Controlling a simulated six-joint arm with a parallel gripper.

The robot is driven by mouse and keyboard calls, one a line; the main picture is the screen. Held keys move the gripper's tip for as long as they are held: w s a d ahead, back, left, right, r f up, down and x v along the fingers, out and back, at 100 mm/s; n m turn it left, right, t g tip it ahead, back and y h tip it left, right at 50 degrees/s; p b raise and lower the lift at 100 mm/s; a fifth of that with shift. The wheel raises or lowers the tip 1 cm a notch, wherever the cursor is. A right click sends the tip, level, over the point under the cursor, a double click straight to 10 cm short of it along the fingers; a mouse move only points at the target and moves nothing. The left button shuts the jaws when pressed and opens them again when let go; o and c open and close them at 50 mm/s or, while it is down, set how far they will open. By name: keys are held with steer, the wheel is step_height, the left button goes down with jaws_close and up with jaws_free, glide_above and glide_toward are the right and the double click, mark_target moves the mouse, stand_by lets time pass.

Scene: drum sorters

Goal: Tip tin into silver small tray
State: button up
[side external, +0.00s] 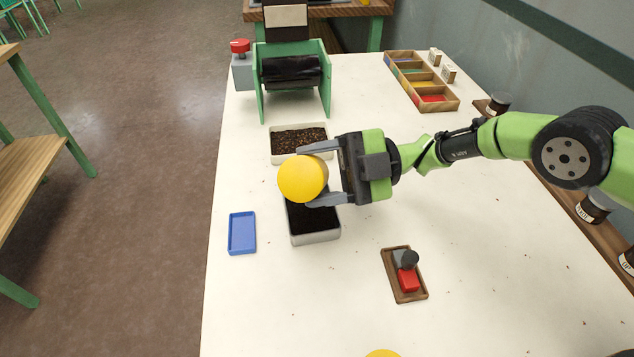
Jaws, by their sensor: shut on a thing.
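My gripper (318,176) is shut on a round yellow tin (300,179), one finger on each side. The tin is held sideways, its flat yellow end facing the camera; its mouth is not visible. In the picture it overlaps the far end of a silver-grey tray (316,239) with dark, soil-like material in it. The tin appears raised above this tray, but the height is hard to tell. No stream of material is visible.
A pale tray (273,147) of brown granules lies behind. A green-framed black drum (290,71) stands beyond it. A blue tray (242,233) is left, a wooden holder with red and dark pieces (390,262) front right, a divided wooden box (397,67) back right. Bare table lies front left.

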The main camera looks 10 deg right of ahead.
steer(key=shift+w+r, duration=0.1)
steer(key=shift+r, duration=0.05)
step_height(320, 180, up, 2)
steer(key=shift+f, duration=1.05)
stand_by(0.3)
